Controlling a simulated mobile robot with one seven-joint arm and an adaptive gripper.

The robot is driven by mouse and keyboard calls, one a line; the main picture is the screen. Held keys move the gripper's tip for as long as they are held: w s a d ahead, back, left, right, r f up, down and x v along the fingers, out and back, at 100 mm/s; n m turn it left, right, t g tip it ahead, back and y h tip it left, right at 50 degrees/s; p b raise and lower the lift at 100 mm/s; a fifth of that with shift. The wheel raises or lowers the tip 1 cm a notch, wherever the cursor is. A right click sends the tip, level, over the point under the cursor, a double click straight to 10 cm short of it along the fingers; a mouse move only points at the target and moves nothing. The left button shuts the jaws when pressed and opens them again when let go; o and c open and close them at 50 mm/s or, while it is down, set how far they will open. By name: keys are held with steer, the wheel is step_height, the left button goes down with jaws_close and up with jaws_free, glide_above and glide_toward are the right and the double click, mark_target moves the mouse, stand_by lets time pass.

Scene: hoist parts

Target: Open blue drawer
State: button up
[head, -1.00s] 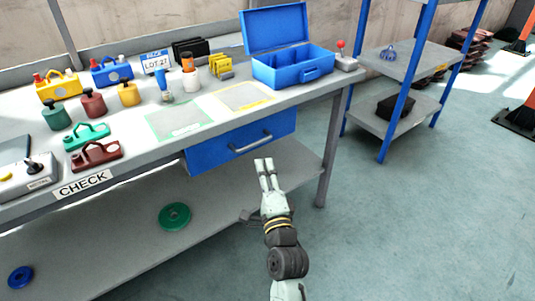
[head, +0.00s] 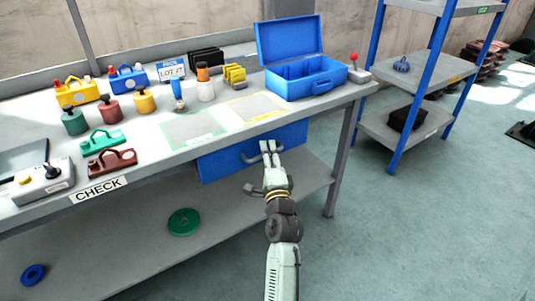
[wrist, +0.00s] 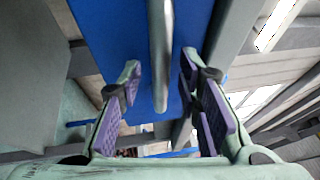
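The blue drawer (head: 225,160) hangs under the workbench top and appears closed. Its grey bar handle (head: 250,156) runs across the front, partly hidden by my gripper (head: 268,146) at its right part. In the wrist view the handle (wrist: 160,55) stands upright between the two purple-padded fingers of my gripper (wrist: 160,100), with the blue drawer front (wrist: 100,25) behind it. The fingers are apart, with a gap on each side of the handle; they do not visibly touch it.
A lower shelf (head: 130,240) carries a green disc (head: 184,222). A blue-posted rack (head: 410,120) stands right; the floor in front is clear.

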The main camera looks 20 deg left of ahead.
steer(key=shift+c, duration=0.2)
jaws_close()
stand_by(0.6)
